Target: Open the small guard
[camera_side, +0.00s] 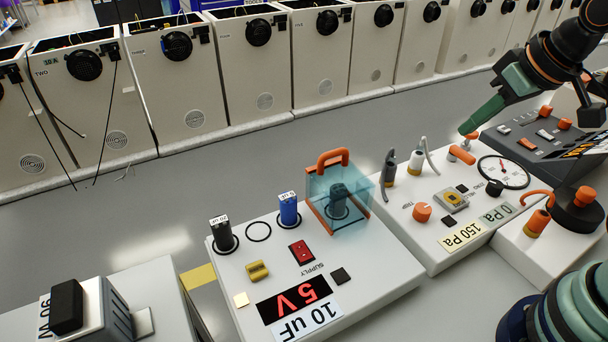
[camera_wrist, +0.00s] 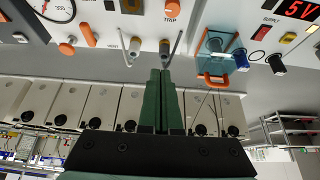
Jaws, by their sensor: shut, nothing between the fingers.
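The small guard (camera_side: 358,196) is a clear teal box with an orange frame and an orange handle (camera_side: 333,157). It sits down over a dark round post at the back right corner of the supply panel (camera_side: 375,282). In the wrist view the guard (camera_wrist: 232,58) is right of the fingers, with its orange handle (camera_wrist: 214,79) facing down. My gripper (camera_side: 467,128) has green fingers, shut and empty, in the air by the back of the gauge panel, well right of the guard. The fingers (camera_wrist: 163,72) lie together in the wrist view.
Between my gripper and the guard stand a grey lever post (camera_side: 388,170) and a white-orange post (camera_side: 416,162) with thin rods. Blue (camera_side: 288,208) and black (camera_side: 221,234) cylinders stand left of the guard. Open grey floor lies behind the panels.

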